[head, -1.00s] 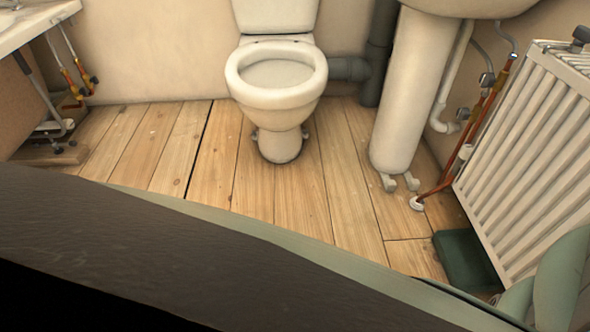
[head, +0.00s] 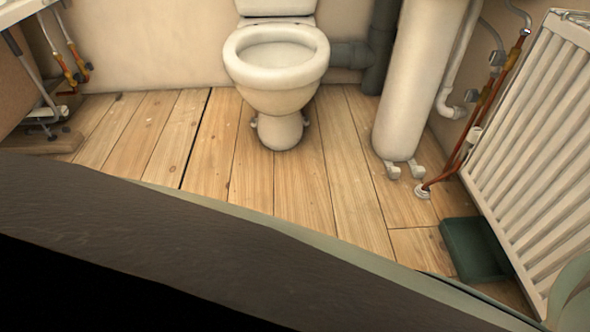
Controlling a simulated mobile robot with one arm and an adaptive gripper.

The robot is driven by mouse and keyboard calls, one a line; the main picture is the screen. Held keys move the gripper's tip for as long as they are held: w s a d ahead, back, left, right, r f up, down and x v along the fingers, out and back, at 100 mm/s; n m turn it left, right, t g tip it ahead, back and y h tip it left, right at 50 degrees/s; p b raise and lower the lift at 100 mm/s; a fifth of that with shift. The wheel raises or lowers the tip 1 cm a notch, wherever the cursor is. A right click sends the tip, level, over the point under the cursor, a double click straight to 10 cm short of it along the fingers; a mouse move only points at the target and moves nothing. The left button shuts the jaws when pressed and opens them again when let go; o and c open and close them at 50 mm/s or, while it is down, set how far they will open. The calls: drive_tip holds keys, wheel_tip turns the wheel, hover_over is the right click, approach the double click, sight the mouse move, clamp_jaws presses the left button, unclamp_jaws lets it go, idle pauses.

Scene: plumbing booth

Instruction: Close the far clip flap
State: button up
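My gripper is not in view. I cannot make out the far clip flap for certain. Copper pipes with valves (head: 489,95) run up beside the radiator from a white floor collar (head: 423,191). Other pipe fittings (head: 76,75) show at the far left wall.
A white toilet (head: 276,70) stands at the back. A white radiator (head: 540,140) is at right, with a dark green tray (head: 470,248) on the floor beside it. A dark band (head: 200,245) with a pale green edge hides the foreground. The plank floor (head: 300,185) between is clear.

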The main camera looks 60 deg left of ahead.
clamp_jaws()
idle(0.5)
